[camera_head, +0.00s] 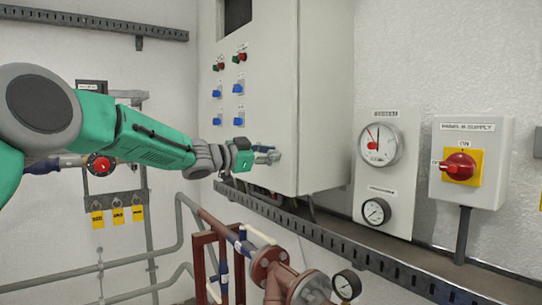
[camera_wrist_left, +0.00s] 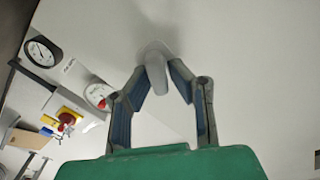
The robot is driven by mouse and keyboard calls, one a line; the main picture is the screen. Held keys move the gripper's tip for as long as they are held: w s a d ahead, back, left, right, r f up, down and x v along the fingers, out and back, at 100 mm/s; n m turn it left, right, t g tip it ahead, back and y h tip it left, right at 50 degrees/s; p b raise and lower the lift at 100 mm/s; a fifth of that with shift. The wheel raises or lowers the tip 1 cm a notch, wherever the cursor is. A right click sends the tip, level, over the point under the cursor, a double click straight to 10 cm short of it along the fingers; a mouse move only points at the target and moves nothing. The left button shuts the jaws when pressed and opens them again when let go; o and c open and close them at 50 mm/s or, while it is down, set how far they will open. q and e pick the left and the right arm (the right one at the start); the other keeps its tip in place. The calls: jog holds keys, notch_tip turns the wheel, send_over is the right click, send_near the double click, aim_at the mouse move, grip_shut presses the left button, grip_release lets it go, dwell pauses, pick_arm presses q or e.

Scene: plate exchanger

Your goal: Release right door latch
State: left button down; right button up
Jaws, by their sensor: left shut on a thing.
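The grey latch handle (camera_wrist_left: 154,70) sticks out from the pale cabinet door in the left wrist view. My left gripper (camera_wrist_left: 158,80) has a finger on each side of it and is shut on it. In the head view my left arm reaches in from the left, and the left gripper (camera_head: 264,157) is at the lower right part of the cabinet's front (camera_head: 263,100). There the fingers mostly hide the latch. The door looks closed. My right gripper is not in view.
Buttons and blue switches (camera_head: 238,88) sit on the cabinet front. A slotted rail (camera_head: 340,248) runs below it. Red pipework (camera_head: 270,268) with a gauge (camera_head: 346,285) stands under the rail. A gauge panel (camera_head: 387,185) and a supply switch box (camera_head: 470,165) are to the right.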

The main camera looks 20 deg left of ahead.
pick_arm(q)
jog(key=m+b, duration=0.1)
jog(key=m, duration=0.1)
jog(key=m+b, duration=0.1)
jog(key=m, duration=0.2)
jog(key=shift+s+d+f+m+b, duration=0.1)
jog(key=shift+d+f+m+b, duration=0.1)
jog(key=shift+m+b, duration=0.15)
jog(key=m+b, duration=0.1)
jog(key=m, duration=0.1)
jog(key=m+b, duration=0.3)
jog(key=m, duration=0.1)
jog(key=shift+f+m+b, duration=0.25)
jog(key=shift+f+b, duration=0.1)
jog(key=c, duration=1.6)
grip_release()
